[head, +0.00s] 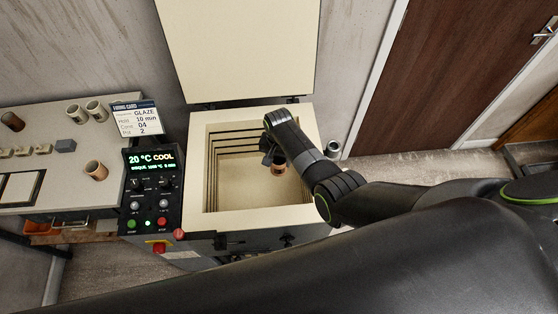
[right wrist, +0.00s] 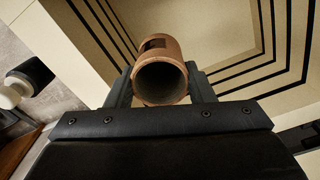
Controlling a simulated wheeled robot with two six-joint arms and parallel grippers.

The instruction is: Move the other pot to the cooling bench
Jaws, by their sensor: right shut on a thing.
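My right gripper (head: 273,157) reaches down into the open kiln (head: 310,135). It is shut on a brown cylindrical pot (head: 278,170), which hangs inside the kiln's chamber. In the right wrist view the pot (right wrist: 160,55) sits between the two fingers, with its open mouth facing the camera and a dark rectangular opening in its side. A grey bench (head: 60,185) stands left of the kiln. A tan pot (head: 96,171) stands near its right edge. My left gripper is not in view.
The kiln's lid (head: 238,50) stands raised. A control panel (head: 152,190) reading 20 °C COOL lies between kiln and bench. A firing card (head: 135,118), several cups (head: 75,113) and small blocks (head: 66,146) occupy the bench. A grey cylinder (head: 333,149) stands right of the kiln.

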